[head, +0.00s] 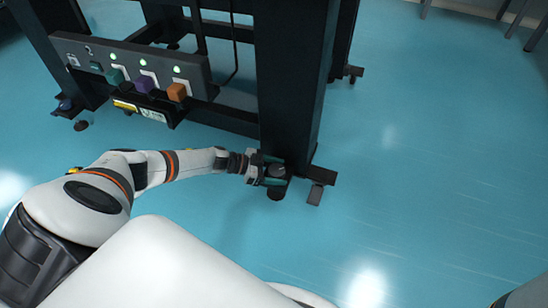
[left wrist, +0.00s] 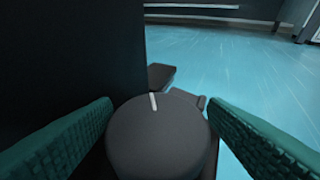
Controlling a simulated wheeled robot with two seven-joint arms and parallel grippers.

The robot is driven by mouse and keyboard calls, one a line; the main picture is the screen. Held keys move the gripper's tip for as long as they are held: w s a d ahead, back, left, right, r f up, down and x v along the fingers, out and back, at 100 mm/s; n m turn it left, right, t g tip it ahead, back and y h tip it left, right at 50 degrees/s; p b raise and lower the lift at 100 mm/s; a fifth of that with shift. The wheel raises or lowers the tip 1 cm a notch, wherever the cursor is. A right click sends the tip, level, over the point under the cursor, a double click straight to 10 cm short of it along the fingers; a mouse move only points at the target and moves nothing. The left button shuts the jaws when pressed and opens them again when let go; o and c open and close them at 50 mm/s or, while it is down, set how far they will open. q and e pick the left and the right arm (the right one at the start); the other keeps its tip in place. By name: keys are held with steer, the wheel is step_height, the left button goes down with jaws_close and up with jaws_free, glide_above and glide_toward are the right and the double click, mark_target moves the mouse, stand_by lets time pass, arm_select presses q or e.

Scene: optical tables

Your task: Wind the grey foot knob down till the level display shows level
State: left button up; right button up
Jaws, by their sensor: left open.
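The grey foot knob (left wrist: 158,140) is a dark round knob with a white index line on top, pointing away and slightly left in the left wrist view. In the head view the knob (head: 277,172) sits at the base of the table's black leg (head: 292,80). My left gripper (head: 272,172) is at the knob, open, with its green fingers (left wrist: 258,142) on either side of it. A small gap seems to show between fingers and knob. The level display (head: 153,115) is a small pale panel under the control box; its reading is too small to tell. My right gripper is out of view.
A control box (head: 130,68) with green, purple and orange blocks and lit green lamps hangs left of the leg. A foot pedal-like plate (head: 316,194) juts out right of the knob. The blue floor (head: 420,170) to the right is clear.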

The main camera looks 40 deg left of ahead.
arm_select(q)
steer(key=shift+w+a, duration=0.1)
steer(key=n+t+y+p, duration=0.1)
steer(key=n+p, duration=0.1)
steer(key=shift+r+t+y+p, duration=0.25)
steer(key=shift+t+y+p, duration=0.05)
steer(key=shift+t+y, duration=0.1)
steer(key=shift+n+t+y+p, duration=0.5)
steer(key=shift+n+t+y, duration=0.25)
steer(key=shift+n, duration=0.35)
steer(key=shift+f+n+t+y+p, duration=0.25)
steer(key=shift+n+t+y, duration=0.2)
steer(key=shift+n+y, duration=0.7)
steer(key=n+y, duration=0.2)
steer(key=y, duration=0.1)
steer(key=shift+f+t+b, duration=0.1)
steer(key=shift+t+b, duration=0.2)
steer(key=shift+t, duration=0.1)
steer(key=s+d+r+g+y+p, duration=0.1)
steer(key=s+r+g+p, duration=0.2)
steer(key=s+p, duration=1.1)
steer(key=s+d+r+g+y+p, duration=0.1)
steer(key=s+r+g+p, duration=0.3)
steer(key=s+r+p, duration=0.4)
steer(key=shift+s+d+r+p, duration=0.35)
steer(key=shift+s+p, duration=3.15)
steer(key=shift+p, duration=2.45)
